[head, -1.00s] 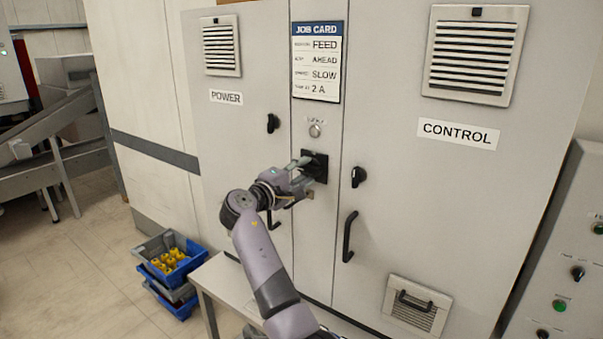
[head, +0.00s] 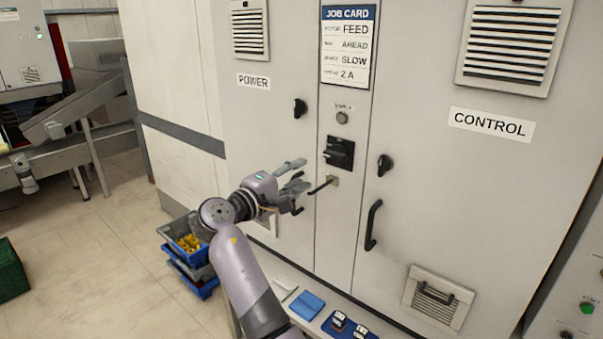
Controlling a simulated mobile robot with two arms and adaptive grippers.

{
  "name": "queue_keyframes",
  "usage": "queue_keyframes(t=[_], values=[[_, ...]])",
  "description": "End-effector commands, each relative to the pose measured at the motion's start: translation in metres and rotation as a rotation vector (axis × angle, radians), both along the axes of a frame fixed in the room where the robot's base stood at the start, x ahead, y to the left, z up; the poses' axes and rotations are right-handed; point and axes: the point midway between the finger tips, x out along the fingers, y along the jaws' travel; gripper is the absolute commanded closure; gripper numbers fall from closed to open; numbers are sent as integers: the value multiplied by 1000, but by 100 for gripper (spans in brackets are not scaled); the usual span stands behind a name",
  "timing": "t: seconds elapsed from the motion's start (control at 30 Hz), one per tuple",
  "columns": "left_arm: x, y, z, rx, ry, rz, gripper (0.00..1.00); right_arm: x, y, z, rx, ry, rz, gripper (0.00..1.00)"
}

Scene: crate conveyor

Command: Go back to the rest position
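The cabinet has a POWER door (head: 270,130) and a CONTROL door (head: 440,190) with a black handle (head: 373,225). Stacked crates (head: 197,287) are on the floor. Open floor (head: 100,270) lies left.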

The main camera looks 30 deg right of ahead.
Motion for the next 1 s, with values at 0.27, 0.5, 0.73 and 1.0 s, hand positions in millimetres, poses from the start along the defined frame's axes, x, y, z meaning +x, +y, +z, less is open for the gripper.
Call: queue_keyframes(t=[0.27, 0.5, 0.73, 1.0], values=[[0, 0, 0, 0, 0, 0, 100, 0, 0, 0, 0, 0, 0, 64], [0, 0, 0, 0, 0, 0, 100, 0, 0, 0, 0, 0, 0, 64], [0, -1, -3, -1, 0, 0, 100, 12, 3, -37, 15, 45, 53, 64], [0, -1, -14, -1, -1, 0, 100, 35, 25, -224, 169, 228, 295, 64]])
